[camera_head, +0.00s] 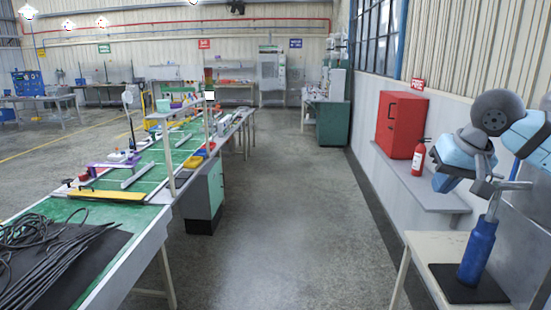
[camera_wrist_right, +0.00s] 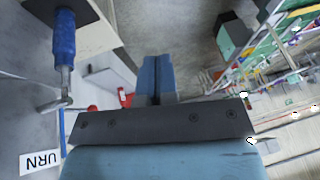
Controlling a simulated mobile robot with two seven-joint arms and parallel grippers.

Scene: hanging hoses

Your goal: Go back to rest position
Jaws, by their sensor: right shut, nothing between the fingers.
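My right arm comes in from the right edge of the head view. Its gripper (camera_head: 446,183) hangs low there, partly covered by my own wrist links. In the right wrist view the two blue fingers of my right gripper (camera_wrist_right: 157,62) lie together, with nothing between them. A blue-handled tool (camera_head: 478,250) with a bent metal rod stands upright on a black mat below the arm. It also shows in the wrist view (camera_wrist_right: 64,38), apart from the fingers. My left gripper is not in view.
Black hoses (camera_head: 45,245) lie on the long green workbench (camera_head: 120,215) at left. A red cabinet (camera_head: 400,125) and a fire extinguisher (camera_head: 418,158) are on a ledge by the right wall. A small table (camera_head: 440,247) holds the mat. The middle floor is clear.

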